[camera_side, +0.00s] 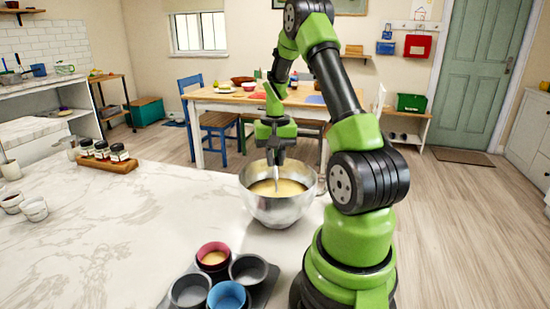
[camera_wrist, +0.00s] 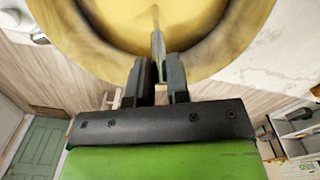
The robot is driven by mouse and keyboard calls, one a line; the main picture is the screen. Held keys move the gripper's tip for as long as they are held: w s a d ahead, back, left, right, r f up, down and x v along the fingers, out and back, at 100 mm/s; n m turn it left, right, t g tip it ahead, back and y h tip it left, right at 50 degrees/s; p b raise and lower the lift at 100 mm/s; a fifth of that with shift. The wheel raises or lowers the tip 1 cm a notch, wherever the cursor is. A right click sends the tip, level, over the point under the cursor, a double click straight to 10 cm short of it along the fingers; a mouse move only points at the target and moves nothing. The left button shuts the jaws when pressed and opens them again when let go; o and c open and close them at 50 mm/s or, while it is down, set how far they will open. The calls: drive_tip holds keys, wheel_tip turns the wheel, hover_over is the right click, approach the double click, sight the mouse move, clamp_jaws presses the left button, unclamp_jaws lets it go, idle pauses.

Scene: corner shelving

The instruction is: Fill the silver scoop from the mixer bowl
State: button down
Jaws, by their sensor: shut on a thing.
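The silver mixer bowl (camera_side: 277,208) stands on the marble counter and holds yellow batter (camera_side: 278,188). The batter fills much of the wrist view (camera_wrist: 200,30). My gripper (camera_side: 275,162) is above the bowl, pointing down, and is shut on the handle of the silver scoop (camera_side: 276,178). In the wrist view the scoop's handle (camera_wrist: 158,45) runs from between the fingers (camera_wrist: 158,75) toward the batter. The scoop's lower end is hidden, and I cannot tell how deep it sits or whether it holds batter.
A dark tray with several cups stands at the front: a red cup (camera_side: 214,256) with yellowish contents, a blue cup (camera_side: 228,297) and grey ones (camera_side: 248,270). Spice jars in a wooden rack (camera_side: 105,160) and small white cups (camera_side: 34,208) stand at left. The counter's middle (camera_side: 150,225) is clear.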

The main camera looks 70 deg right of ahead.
wheel_tip(320, 180, up, 11)
drive_tip(key=shift+r, duration=0.2)
idle(1.7)
wheel_tip(320, 180, up, 5)
drive_tip(key=w+a+n, duration=0.4)
drive_tip(key=a+n, duration=0.2)
drive_tip(key=a, duration=0.7)
drive_tip(key=w+a+n, duration=0.4)
drive_tip(key=a+n, duration=0.3)
drive_tip(key=a, duration=0.6)
wheel_tip(320, 180, down, 11)
drive_tip(key=shift+s+a, duration=0.2)
drive_tip(key=shift+a, duration=0.1)
drive_tip(key=shift+a+f, duration=0.1)
